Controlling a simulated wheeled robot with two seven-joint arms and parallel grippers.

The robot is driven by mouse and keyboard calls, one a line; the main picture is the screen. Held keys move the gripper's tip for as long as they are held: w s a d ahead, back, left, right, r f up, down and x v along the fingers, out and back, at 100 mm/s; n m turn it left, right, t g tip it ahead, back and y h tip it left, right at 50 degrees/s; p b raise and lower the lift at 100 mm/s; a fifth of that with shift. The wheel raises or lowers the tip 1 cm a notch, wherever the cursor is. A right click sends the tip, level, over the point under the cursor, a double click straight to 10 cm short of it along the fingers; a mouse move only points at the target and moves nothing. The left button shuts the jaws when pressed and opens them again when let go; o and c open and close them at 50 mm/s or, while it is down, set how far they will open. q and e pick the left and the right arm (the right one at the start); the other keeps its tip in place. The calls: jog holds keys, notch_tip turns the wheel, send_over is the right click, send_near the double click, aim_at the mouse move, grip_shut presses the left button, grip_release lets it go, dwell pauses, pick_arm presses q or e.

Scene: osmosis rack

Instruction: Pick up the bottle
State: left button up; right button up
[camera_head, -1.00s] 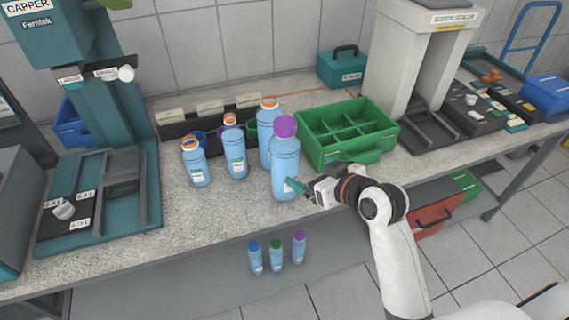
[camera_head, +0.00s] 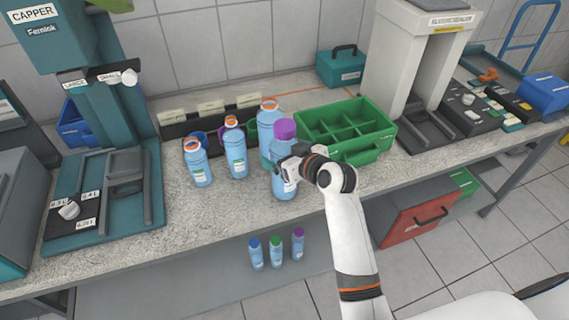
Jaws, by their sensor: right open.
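A large blue bottle with a purple cap (camera_head: 284,187) stands upright near the front edge of the counter. My right gripper (camera_head: 274,164) is open at the upper part of this bottle, just below the cap. It overlaps the bottle in the picture, and I cannot tell whether the fingers touch it. Other blue bottles with orange caps stand beside and behind it: a small one (camera_head: 198,166), a medium one (camera_head: 235,150) and a tall one (camera_head: 266,120). My left gripper is not in view.
A green divided crate (camera_head: 375,150) stands right of the bottles. The capper machine (camera_head: 150,195) is at the left, the sleeve sealer (camera_head: 393,62) at the right. Small bottles (camera_head: 277,252) show below the counter edge. A teal box (camera_head: 341,68) is at the back.

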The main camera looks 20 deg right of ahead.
jog(key=shift+w+a+f, duration=0.1)
jog(key=shift+w+f, duration=0.1)
jog(key=shift+w, duration=0.15)
jog(key=c, duration=1.9)
jog(key=shift+r, duration=0.2)
grip_shut()
